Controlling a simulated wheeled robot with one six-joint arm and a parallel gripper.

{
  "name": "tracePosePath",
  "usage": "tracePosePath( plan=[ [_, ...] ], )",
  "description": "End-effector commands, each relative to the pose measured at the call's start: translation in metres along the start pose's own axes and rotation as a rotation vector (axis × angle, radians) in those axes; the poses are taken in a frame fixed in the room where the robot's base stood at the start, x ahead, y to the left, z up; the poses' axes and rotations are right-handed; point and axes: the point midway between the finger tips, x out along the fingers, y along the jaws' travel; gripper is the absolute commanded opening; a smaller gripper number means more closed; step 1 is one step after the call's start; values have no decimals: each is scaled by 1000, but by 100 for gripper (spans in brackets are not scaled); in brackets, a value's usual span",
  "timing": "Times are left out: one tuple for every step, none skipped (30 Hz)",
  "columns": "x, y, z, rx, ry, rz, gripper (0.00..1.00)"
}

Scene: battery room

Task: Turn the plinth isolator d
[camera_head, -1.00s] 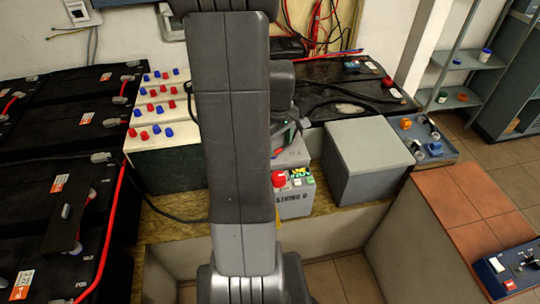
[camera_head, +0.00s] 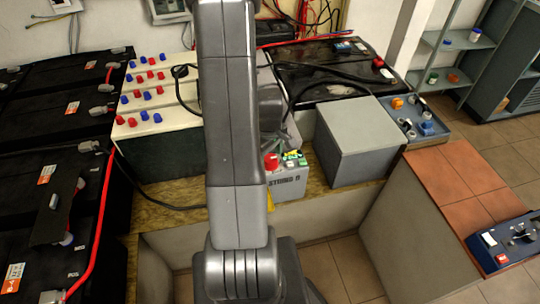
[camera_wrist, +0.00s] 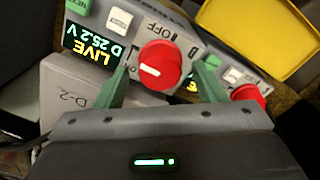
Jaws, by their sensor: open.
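In the wrist view a red round knob (camera_wrist: 160,65) sits on a grey panel (camera_wrist: 187,42) with a screen (camera_wrist: 90,45) reading "LIVE D 25.2 V". "OFF" is printed above the knob in the picture. The white mark on the knob lies on its left side, near partly hidden lettering. My gripper (camera_wrist: 164,76) is open, its green fingers on either side of this knob. I cannot tell whether they touch it.
A second red knob (camera_wrist: 248,94) sits close to the right finger. A yellow panel (camera_wrist: 268,35) lies beyond. In the head view a grey "STRING" box (camera_head: 288,184) with a red knob stands beside a plain grey box (camera_head: 350,145). Black batteries (camera_head: 50,120) stand at left.

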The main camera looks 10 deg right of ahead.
Motion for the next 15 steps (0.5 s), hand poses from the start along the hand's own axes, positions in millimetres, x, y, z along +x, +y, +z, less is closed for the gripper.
tracePosePath(
  plan=[
    [1, 0, 0, 0, 0, 0, 64],
    [2, 0, 0, 0, 0, 0, 64],
    [2, 0, 0, 0, 1, 1, 64],
    [2, 0, 0, 0, 1, 1, 64],
    [2, 0, 0, 0, 1, 1, 64],
    [2, 0, 0, 0, 1, 1, 64],
    [2, 0, 0, 0, 1, 1, 64],
    [2, 0, 0, 0, 0, 1, 64],
    [2, 0, 0, 0, 0, 1, 62],
    [2, 0, 0, 0, 0, 1, 56],
    [2, 0, 0, 0, 0, 1, 50],
    [2, 0, 0, 0, 0, 1, 42],
    [2, 0, 0, 0, 0, 1, 36],
    [2, 0, 0, 0, 0, 0, 30],
    [2, 0, 0, 0, 0, 1, 22]
  ],
)
